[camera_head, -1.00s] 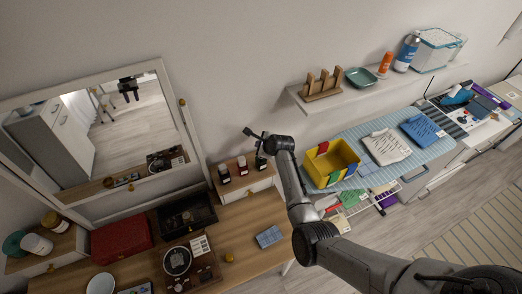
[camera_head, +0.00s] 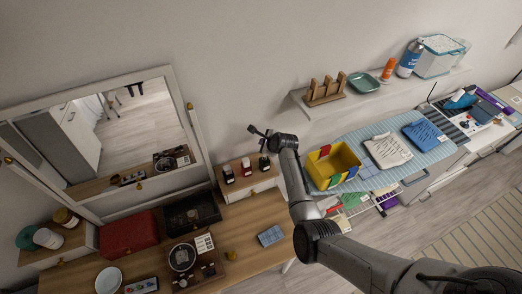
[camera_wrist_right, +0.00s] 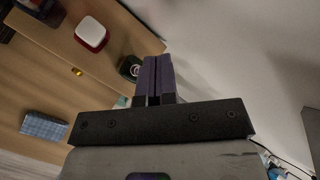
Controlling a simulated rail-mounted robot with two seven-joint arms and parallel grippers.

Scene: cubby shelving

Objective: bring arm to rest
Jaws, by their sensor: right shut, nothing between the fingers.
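My right gripper (camera_head: 257,132) is held in the air in front of the wall, above the small drawer box with bottles. In the right wrist view its two dark fingers (camera_wrist_right: 158,78) are pressed together with nothing between them. My right arm (camera_head: 300,200) reaches up from the lower right corner, bent at the elbow. My left gripper and left arm do not show in either view.
Small bottles (camera_head: 246,167) stand on the drawer box (camera_head: 250,187) just below the gripper. A mirror (camera_head: 140,128) is to the left. A wall shelf (camera_head: 372,93) and a yellow bin (camera_head: 322,174) are to the right.

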